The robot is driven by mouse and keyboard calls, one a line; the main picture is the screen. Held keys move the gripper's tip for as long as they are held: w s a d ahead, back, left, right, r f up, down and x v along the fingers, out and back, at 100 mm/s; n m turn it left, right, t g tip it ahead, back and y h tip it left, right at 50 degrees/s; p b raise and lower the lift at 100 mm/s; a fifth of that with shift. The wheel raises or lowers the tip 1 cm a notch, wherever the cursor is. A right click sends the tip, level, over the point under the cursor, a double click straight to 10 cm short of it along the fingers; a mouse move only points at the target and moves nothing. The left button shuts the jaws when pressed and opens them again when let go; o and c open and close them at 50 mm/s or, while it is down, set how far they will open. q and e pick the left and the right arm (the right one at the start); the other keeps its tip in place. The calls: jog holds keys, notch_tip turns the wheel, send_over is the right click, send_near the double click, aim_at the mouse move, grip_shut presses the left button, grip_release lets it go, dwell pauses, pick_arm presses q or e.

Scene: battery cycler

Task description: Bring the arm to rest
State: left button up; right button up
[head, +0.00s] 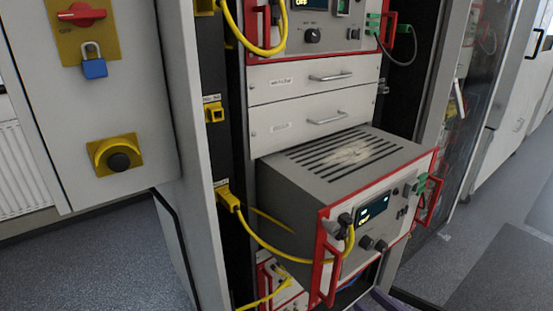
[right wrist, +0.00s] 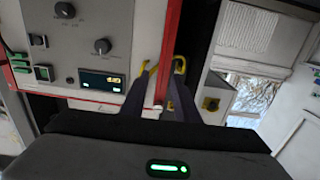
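My right gripper (right wrist: 166,66) shows in the right wrist view as two dark fingers standing apart, with nothing visibly clamped. A red handle (right wrist: 171,40) of a grey instrument shows between the fingers in that picture; I cannot tell if they touch it. In the head view only a small purplish bit of what seems to be my right arm shows at the bottom edge, right of the left red handle (head: 325,268). The pulled-out instrument (head: 285,185) has a lit display (head: 372,209); the display (right wrist: 103,82) also shows in the right wrist view. My left gripper is out of view.
The instrument juts from the rack below two closed drawers (head: 318,88). A yellow cable (head: 275,250) loops across its left side to the front panel. A cabinet with a red switch (head: 81,14) and blue padlock (head: 94,67) stands left. Floor (head: 100,260) is clear at lower left.

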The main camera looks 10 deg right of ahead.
jog(key=s+a+f+m+g+h, duration=0.1)
jog(key=s+f, duration=0.3)
jog(key=f, duration=0.4)
jog(key=s+a+f+m+g+h, duration=0.1)
jog(key=s+a+f+g+h, duration=0.1)
jog(key=f, duration=0.7)
jog(key=s+a+f+m+g+h, duration=0.1)
jog(key=s+a+f+g+h, duration=0.1)
jog(key=s+f, duration=0.4)
notch_tip(320, 180, down, 2)
jog(key=shift+s+a+f+g+h, duration=0.15)
jog(key=shift+s+a+g+h, duration=0.15)
jog(key=shift+a+g, duration=0.65)
jog(key=shift+d, duration=0.2)
